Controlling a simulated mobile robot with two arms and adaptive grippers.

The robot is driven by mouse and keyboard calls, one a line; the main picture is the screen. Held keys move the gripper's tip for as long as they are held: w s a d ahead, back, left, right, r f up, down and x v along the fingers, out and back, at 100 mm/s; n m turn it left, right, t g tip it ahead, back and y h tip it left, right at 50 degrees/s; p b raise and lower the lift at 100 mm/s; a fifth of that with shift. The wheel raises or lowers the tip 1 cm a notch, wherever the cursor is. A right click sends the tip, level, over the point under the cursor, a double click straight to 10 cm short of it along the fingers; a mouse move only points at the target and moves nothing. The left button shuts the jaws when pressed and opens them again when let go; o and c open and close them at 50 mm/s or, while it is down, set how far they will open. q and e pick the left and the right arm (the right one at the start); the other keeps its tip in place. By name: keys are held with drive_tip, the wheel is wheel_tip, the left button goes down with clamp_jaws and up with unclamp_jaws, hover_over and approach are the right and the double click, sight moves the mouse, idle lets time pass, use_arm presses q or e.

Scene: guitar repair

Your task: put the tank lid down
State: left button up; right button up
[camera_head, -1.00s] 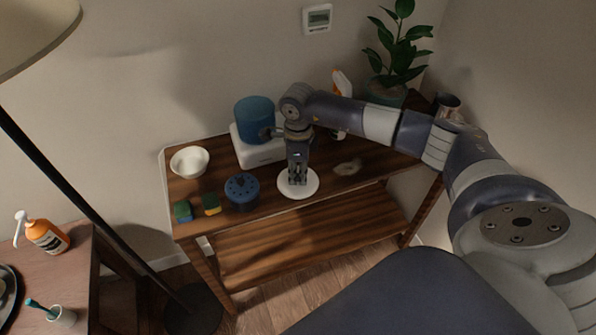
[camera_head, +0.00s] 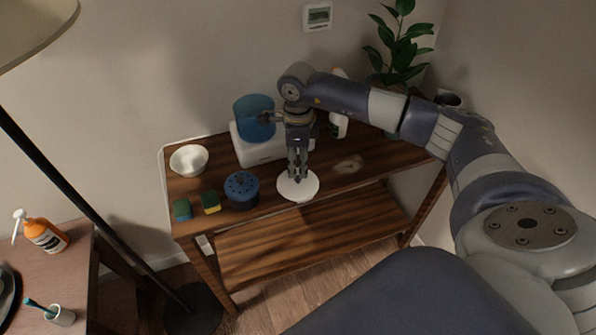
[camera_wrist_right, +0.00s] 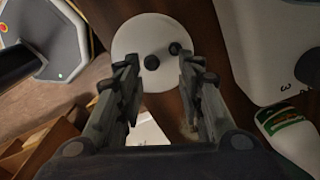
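The tank lid (camera_head: 298,190) is a round white disc lying flat on the wooden shelf table, near its front edge. In the right wrist view the lid (camera_wrist_right: 145,30) lies beyond my fingertips, with a small dark knob (camera_wrist_right: 152,62) near its middle. My right gripper (camera_head: 299,176) points down over the lid. In the wrist view its two fingers (camera_wrist_right: 158,72) are apart with nothing held between them. The blue tank (camera_head: 254,117) stands behind on a white base (camera_head: 262,150). My left gripper is not in view.
A blue perforated container (camera_head: 241,190), two sponges (camera_head: 211,202) and a white bowl (camera_head: 189,160) stand left of the lid. A spray bottle (camera_head: 338,122) and a potted plant (camera_head: 396,55) are behind my right arm. The tabletop right of the lid has clear room.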

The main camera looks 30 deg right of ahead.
sight(298, 176)
wheel_tip(298, 176, up, 8)
drive_tip(key=b, duration=0.1)
idle(0.5)
